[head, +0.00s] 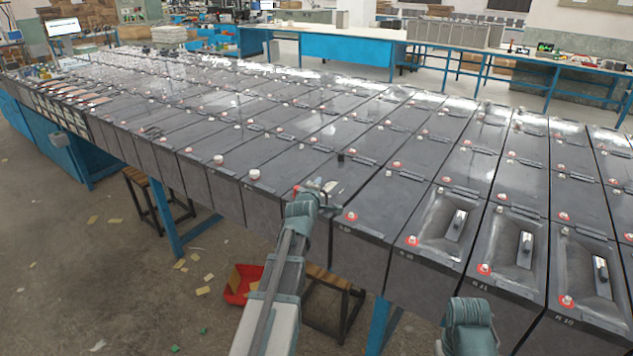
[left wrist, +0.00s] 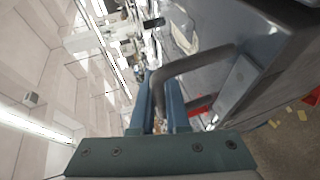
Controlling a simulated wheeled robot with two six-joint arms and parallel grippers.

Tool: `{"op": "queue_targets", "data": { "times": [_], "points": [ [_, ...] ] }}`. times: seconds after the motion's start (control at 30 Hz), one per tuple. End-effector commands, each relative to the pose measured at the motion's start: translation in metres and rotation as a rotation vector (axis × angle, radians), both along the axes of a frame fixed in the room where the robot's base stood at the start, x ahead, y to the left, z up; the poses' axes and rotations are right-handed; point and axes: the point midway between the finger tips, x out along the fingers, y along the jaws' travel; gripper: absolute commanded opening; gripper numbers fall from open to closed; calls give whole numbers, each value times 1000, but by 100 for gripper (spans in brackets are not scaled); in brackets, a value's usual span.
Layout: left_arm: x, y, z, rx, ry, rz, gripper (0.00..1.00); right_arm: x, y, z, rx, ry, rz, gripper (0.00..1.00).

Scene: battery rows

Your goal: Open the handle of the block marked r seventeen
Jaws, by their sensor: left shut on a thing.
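Long rows of dark grey battery blocks (head: 205,133) fill the table. My left gripper (head: 322,190) is at the front edge of the front row, near a block with a red ring. In the left wrist view, my left gripper (left wrist: 160,88) is shut on a bent grey handle (left wrist: 205,57) that runs between its fingers and angles up to the right beside a block. The mark on this block cannot be read. Farther right, front blocks with recessed handles (head: 524,243) carry small marks, one seemingly R 11.
A brown stool (head: 335,283) and a red bin (head: 240,283) stand under the front edge by my left arm. Blue table legs (head: 383,322) hold up the row. Scraps litter the floor. Blue workbenches (head: 340,48) stand at the back.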

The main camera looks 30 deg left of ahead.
Motion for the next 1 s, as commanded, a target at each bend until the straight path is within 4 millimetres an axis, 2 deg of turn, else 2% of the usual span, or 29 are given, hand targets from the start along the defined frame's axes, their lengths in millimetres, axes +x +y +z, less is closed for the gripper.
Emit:
{"op": "queue_targets", "data": {
  "times": [0.4,0.43,0.57,0.6,1.0],
  "points": [
    [1,0,-1,2,22,2,0,0,0,4,0,0,0,50],
    [1,0,-1,2,22,2,17,0,0,4,0,0,0,50],
    [1,0,-1,2,22,2,40,0,0,4,0,0,0,50],
    [1,0,-1,2,22,2,44,0,0,4,0,0,0,50],
    [-2,-1,1,2,21,2,44,0,0,5,0,0,0,50]
  ]
}}
